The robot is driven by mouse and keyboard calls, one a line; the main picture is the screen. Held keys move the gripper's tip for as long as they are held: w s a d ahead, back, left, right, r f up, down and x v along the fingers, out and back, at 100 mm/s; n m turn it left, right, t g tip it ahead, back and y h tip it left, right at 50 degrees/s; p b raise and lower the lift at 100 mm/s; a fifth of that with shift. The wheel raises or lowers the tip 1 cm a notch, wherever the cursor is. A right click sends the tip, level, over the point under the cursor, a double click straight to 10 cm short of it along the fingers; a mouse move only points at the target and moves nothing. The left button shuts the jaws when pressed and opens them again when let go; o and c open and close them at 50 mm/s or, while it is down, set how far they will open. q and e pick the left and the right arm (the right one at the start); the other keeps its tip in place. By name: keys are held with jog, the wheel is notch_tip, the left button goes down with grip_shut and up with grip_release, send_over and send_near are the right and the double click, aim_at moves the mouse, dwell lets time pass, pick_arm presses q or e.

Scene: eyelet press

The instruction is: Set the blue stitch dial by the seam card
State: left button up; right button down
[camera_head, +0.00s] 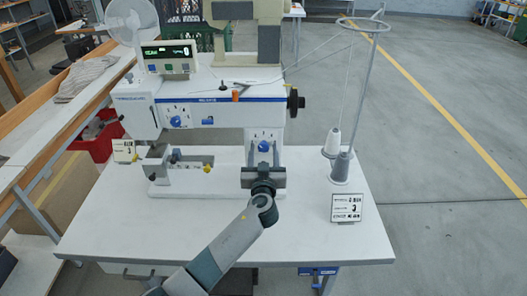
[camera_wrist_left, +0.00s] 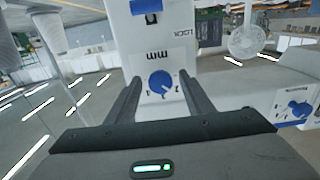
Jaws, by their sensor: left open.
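The blue stitch dial (camera_head: 264,146) is on the lower right pillar of the white sewing machine (camera_head: 220,105). In the left wrist view the dial (camera_wrist_left: 160,80) sits on a white plate with "mm" markings, a light pointer mark toward its lower right. My left gripper (camera_head: 263,158) is just in front of it. Its open fingers (camera_wrist_left: 158,78) flank the dial in the wrist view; I cannot tell whether they touch it. The seam card (camera_head: 347,208) stands on the table at right; its middle line resembles a 3, the rest is too small. My right gripper is not in view.
Another blue dial (camera_head: 176,121) is on the machine's upper left; it also shows in the wrist view (camera_wrist_left: 299,109). A thread stand (camera_head: 342,168) with cones stands right of the machine. A small card (camera_head: 123,150) is at left. The table's front right (camera_head: 310,240) is clear.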

pick_arm(q)
jog(key=c, duration=1)
jog(key=shift+c, duration=0.2)
